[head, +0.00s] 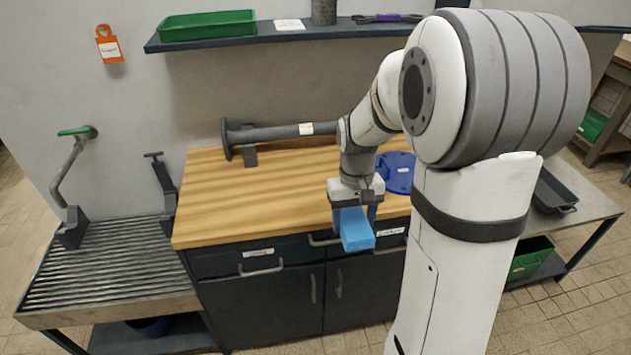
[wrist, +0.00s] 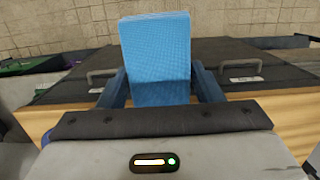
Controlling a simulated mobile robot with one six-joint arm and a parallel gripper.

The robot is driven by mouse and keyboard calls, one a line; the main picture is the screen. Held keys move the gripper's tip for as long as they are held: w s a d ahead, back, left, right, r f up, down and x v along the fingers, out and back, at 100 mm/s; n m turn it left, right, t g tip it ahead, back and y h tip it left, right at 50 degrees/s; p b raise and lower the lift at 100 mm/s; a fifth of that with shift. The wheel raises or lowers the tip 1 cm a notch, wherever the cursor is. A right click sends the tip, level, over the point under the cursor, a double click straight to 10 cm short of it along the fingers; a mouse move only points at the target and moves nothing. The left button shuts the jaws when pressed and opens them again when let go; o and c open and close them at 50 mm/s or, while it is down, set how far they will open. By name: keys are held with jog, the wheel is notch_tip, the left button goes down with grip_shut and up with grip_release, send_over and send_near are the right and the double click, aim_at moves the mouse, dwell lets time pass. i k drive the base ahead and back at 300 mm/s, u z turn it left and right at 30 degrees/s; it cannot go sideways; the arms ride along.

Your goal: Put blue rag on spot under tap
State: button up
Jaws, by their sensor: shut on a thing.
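The blue rag (head: 356,229) is a light blue folded block, held in my gripper (head: 355,212) in front of the wooden worktop's front edge. In the wrist view the rag (wrist: 156,55) stands out between the two dark blue fingers of my gripper (wrist: 161,90), which are shut on it. The tap (head: 72,165) has a green handle and is on the wall at the far left. It stands above a slatted metal drain bench (head: 105,262). I cannot make out a marked spot under the tap.
The wooden worktop (head: 250,200) carries a grey flanged pipe (head: 275,133) and a blue flange (head: 398,172), partly behind my arm. A grey clamp-like tool (head: 163,182) stands between bench and worktop. A shelf (head: 300,33) with a green tray is above. The bench slats are largely clear.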

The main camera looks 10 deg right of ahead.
aim_at(113, 273)
jog(key=i, duration=0.85)
